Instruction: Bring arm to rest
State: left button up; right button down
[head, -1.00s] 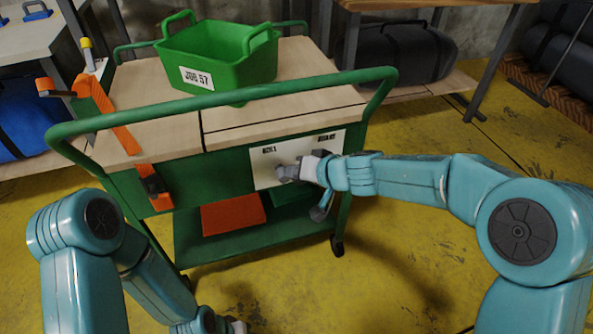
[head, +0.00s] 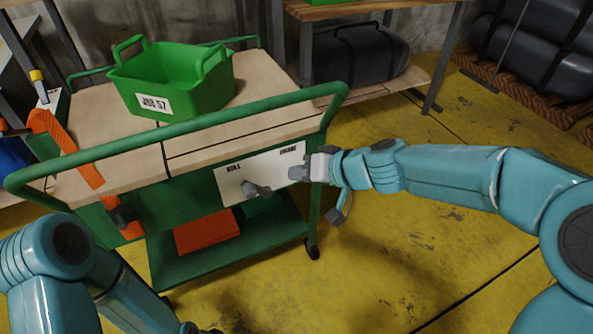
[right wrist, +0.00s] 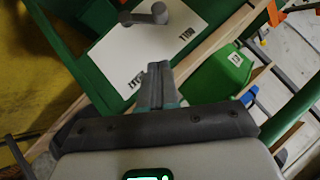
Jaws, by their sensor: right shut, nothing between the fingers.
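My right gripper (head: 298,173) is shut and empty in front of the right end of a white panel (head: 228,178) on the cart's green side. In the right wrist view its closed fingers (right wrist: 156,82) point toward the panel (right wrist: 139,42). A grey knob (head: 256,190) sticks out of the panel, left of the gripper and apart from it. The knob (right wrist: 158,13) also shows at the top of the right wrist view. My left arm runs down to the bottom left of the head view; its gripper is not visible.
The cart's green handrail (head: 215,112) runs above the panel. A green bin (head: 190,92) stands on its wooden top, and an orange strap clamp (head: 78,150) hangs at the left. An orange item (head: 206,232) lies on the lower shelf. Yellow floor (head: 400,250) is open at right.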

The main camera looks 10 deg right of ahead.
jog(key=shift+f, duration=0.1)
jog(key=s+d+f+m+g+h, duration=0.1)
jog(key=s+d+f, duration=0.15)
jog(key=f, duration=0.55)
jog(key=s+d+f+g+h, duration=0.1)
jog(key=s+f+g+h, duration=0.1)
jog(key=s+f, duration=0.35)
jog(key=s+d+f+m+g+h, duration=0.1)
jog(key=s+d+f, duration=0.1)
jog(key=f, duration=0.8)
jog(key=s+f+g, duration=0.3)
jog(key=s+f, duration=0.7)
jog(key=s, duration=0.4)
notch_tip(320, 180, up, 26)
jog(key=s+p, duration=0.1)
jog(key=p, duration=2.5)
jog(key=shift+s+a+r+m, duration=0.15)
jog(key=shift+s+a+m, duration=0.15)
jog(key=shift+a+m, duration=0.1)
